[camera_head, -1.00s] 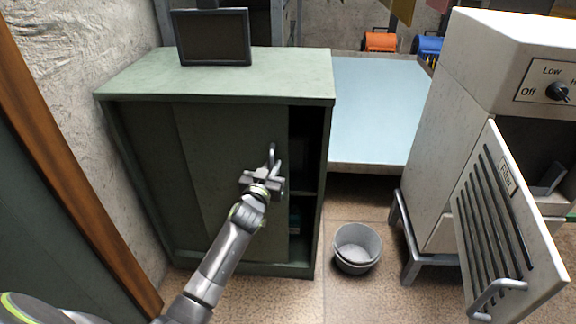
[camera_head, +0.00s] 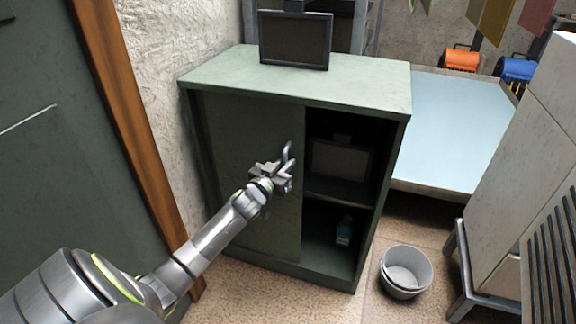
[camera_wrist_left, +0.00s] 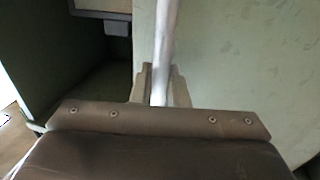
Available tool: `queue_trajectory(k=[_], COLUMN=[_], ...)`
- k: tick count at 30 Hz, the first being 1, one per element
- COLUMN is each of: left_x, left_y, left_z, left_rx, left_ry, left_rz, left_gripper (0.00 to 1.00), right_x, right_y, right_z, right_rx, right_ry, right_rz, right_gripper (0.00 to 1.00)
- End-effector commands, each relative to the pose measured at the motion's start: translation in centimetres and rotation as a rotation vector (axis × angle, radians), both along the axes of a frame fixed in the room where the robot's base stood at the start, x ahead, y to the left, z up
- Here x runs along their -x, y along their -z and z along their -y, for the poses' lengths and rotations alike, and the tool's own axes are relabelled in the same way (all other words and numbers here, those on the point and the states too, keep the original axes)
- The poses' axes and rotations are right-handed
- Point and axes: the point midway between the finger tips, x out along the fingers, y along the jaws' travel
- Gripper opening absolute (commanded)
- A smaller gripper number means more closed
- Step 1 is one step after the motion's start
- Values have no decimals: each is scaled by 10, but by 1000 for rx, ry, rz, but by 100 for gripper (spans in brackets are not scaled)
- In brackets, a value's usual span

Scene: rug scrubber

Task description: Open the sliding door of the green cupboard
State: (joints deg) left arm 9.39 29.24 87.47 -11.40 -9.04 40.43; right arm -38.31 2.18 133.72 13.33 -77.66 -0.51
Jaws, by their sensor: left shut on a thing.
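The green cupboard (camera_head: 384,92) stands against the wall with its sliding door (camera_head: 240,130) slid to the left. The right side of the cupboard is open and shows shelves inside. My left gripper (camera_head: 285,168) is at the door's right part, shut on the metal door handle (camera_head: 290,150). In the left wrist view the handle (camera_wrist_left: 166,50) runs up from between the fingers (camera_wrist_left: 160,88), with the green door (camera_wrist_left: 230,70) to its right and the dark opening to its left. My right gripper is in neither view.
Inside the cupboard are a dark screen-like box (camera_head: 340,160) on the shelf and a small bottle (camera_head: 344,231) below. A monitor (camera_head: 295,40) stands on top. A grey bucket (camera_head: 405,270) and a white machine (camera_head: 510,180) are to the right. A wooden post (camera_head: 125,120) is at the left.

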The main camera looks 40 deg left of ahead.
Motion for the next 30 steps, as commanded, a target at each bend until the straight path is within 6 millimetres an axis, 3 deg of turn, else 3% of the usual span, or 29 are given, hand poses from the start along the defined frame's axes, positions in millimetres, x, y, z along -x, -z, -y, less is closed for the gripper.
queue_trajectory(k=[3, 4, 8, 20, 30], left_x=[0, 0, 0, 6, 62], left_y=[0, 0, 0, 1, 2], left_z=[0, 0, 0, 1, 5], left_rx=[0, 0, 0, -3, -3], left_ry=[0, 0, 0, 0, 1], left_rz=[0, 0, 0, -1, -2], left_gripper=[0, 16, 32, 32, 32], right_x=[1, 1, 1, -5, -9], right_y=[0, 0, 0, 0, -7], right_z=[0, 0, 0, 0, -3], right_rx=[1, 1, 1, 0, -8], right_ry=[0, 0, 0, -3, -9], right_rz=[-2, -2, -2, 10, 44], right_gripper=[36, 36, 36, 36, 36])
